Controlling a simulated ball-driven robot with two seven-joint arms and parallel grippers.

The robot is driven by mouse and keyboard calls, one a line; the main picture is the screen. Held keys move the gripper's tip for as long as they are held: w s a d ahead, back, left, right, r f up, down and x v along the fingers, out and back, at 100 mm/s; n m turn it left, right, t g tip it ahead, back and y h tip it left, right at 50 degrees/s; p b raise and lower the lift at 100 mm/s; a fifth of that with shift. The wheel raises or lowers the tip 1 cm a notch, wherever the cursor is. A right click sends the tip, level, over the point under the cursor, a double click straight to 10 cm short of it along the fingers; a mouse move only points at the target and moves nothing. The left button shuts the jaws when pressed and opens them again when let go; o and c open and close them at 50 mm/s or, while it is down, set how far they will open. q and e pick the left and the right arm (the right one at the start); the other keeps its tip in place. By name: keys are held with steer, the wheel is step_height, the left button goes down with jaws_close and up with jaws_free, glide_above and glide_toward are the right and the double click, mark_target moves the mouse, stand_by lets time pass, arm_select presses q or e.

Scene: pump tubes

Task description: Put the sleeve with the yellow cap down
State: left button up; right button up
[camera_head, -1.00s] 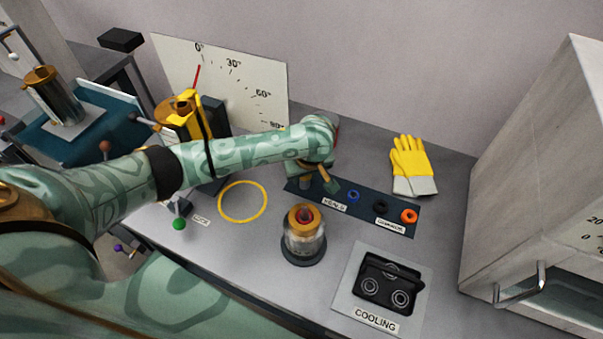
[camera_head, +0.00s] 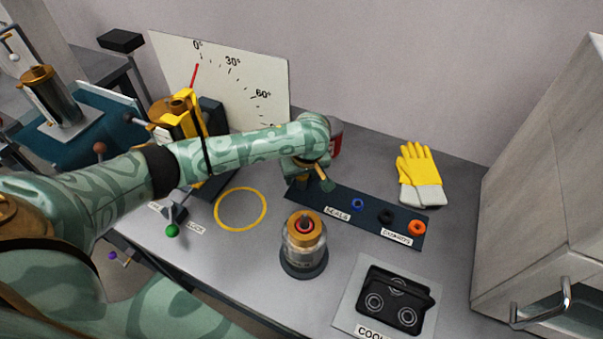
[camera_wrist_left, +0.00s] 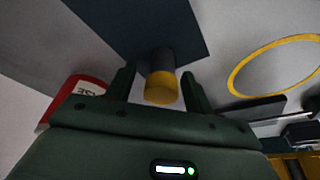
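The sleeve with the yellow cap (camera_wrist_left: 161,90) shows in the left wrist view between the two fingers of my left gripper (camera_wrist_left: 158,88). Its grey body reaches back to the dark blue mat, and it appears to stand there. Narrow gaps show between the sleeve and the fingers, so the gripper looks open around it. In the head view my left gripper (camera_head: 312,180) is low over the left end of the dark blue mat (camera_head: 345,201). There the hand largely hides the sleeve. My right gripper is out of view.
Blue, black and orange rings (camera_head: 417,227) lie on the mat's right part. A glass cylinder with a brass top (camera_head: 303,238) stands in front. A black cooling block (camera_head: 395,300), yellow gloves (camera_head: 417,167), a yellow ring outline (camera_head: 240,209) and a red can (camera_head: 336,137) are nearby.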

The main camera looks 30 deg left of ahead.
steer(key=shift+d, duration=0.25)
arm_select(q)
steer(key=shift+r, duration=0.4)
steer(key=p+v, duration=0.8)
steer(key=v, duration=0.3)
steer(key=shift+r, duration=0.2)
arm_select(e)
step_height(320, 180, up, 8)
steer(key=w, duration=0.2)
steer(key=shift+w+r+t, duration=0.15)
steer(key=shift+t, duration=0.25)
arm_select(q)
steer(key=shift+d, duration=0.1)
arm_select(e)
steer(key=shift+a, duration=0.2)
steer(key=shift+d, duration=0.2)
